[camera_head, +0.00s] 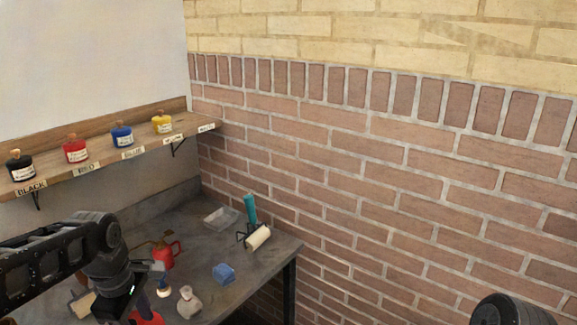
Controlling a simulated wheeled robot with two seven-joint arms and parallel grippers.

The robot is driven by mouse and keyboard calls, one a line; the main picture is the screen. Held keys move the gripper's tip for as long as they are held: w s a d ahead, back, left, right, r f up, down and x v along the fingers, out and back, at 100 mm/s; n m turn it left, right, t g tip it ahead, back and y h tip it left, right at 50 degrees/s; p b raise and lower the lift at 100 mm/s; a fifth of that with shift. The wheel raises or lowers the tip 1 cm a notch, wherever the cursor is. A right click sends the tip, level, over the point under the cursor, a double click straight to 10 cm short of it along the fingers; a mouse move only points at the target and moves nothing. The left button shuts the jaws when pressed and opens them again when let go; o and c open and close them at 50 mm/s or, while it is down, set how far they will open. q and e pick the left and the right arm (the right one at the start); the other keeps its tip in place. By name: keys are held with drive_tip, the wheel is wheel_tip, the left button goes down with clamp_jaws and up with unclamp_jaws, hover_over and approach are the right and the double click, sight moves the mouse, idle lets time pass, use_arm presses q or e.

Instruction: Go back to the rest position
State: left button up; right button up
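My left arm comes in from the left, and its gripper (146,284) is low over the left part of the grey table (207,268). Its fingers are small and partly lost against the objects behind them, so I cannot tell whether they are open or shut. A red object (148,318) shows just below it at the bottom edge. Of my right arm only a dark rounded link shows at the bottom right; the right gripper is out of view.
The table holds a red oil can (166,256), a blue block (223,273), a grey-white pouch (189,302), a cream roller (258,237), a teal bottle (251,210) and a clear tray (221,218). A wooden shelf (100,160) above carries black, red, blue and yellow ink jars. A brick wall stands right.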

use_arm(q)
drive_tip(key=w+d+f+m+t+h, duration=0.1)
drive_tip(key=w+d+f+m+t, duration=0.2)
drive_tip(key=w+d+f+m, duration=0.4)
drive_tip(key=s+d+f+m+h, duration=0.1)
drive_tip(key=d+f+m+h, duration=0.1)
drive_tip(key=d+f+m, duration=0.6)
drive_tip(key=s+d+f+g, duration=0.1)
drive_tip(key=s+d+f, duration=0.2)
drive_tip(key=s+f, duration=0.4)
drive_tip(key=s+d+f+g, duration=0.1)
drive_tip(key=s+d+f, duration=0.2)
drive_tip(key=s+f, duration=0.4)
drive_tip(key=s+d+f+g+h, duration=0.1)
drive_tip(key=s+d+f, duration=0.2)
drive_tip(key=s+f, duration=0.4)
drive_tip(key=s, duration=0.2)
drive_tip(key=shift+s+d+f+m+g, duration=0.3)
drive_tip(key=shift+s+f, duration=0.1)
